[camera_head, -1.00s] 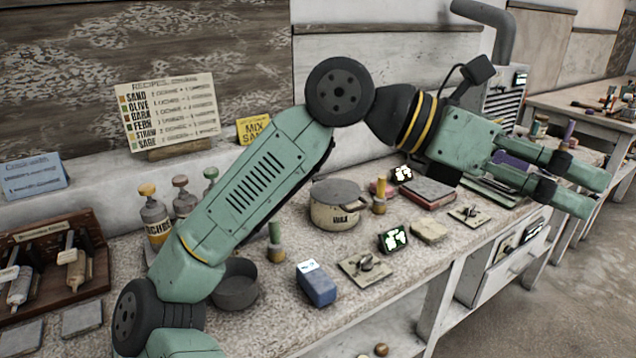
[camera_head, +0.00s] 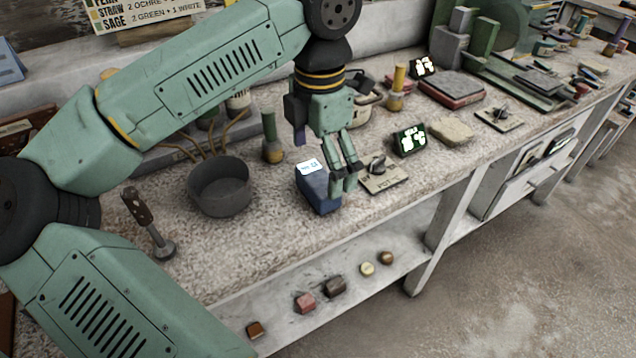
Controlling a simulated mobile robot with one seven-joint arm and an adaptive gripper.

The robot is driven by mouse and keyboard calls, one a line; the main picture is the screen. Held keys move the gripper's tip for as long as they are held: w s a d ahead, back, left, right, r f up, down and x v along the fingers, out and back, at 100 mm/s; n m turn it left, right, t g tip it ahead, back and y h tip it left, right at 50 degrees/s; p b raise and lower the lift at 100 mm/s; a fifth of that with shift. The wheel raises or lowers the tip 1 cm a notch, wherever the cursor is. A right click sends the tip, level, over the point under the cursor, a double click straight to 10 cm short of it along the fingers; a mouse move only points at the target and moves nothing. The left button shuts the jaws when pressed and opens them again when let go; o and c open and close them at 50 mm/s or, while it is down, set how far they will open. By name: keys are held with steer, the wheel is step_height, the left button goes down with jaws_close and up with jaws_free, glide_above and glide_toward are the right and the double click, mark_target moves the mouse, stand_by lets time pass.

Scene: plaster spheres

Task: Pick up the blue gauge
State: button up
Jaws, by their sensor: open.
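The blue gauge, seen as a blue block (camera_head: 314,190) with a white label on its top, stands on the bench near its front edge. My gripper (camera_head: 346,183) points down from above, its two fingers a little apart with nothing between them. The fingertips are at the right side of the blue block and overlap its right edge in the picture. I cannot tell whether they touch it.
A plate with a dark knob (camera_head: 385,180) lies just right of my fingers. A small lit display (camera_head: 409,141) stands beyond it. A dark grey pot (camera_head: 219,188) is to the left, with a green-handled stamp (camera_head: 271,140) behind. The bench's front edge is close.

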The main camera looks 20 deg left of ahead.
mark_target(318, 177)
step_height(318, 177, down, 5)
steer(key=shift+w+a+p, duration=0.1)
steer(key=shift+a+p, duration=0.05)
steer(key=shift+p, duration=0.55)
steer(key=shift+c, duration=0.3)
steer(key=c, duration=1.4)
steer(key=shift+r, duration=0.1)
steer(key=shift+c, duration=0.2)
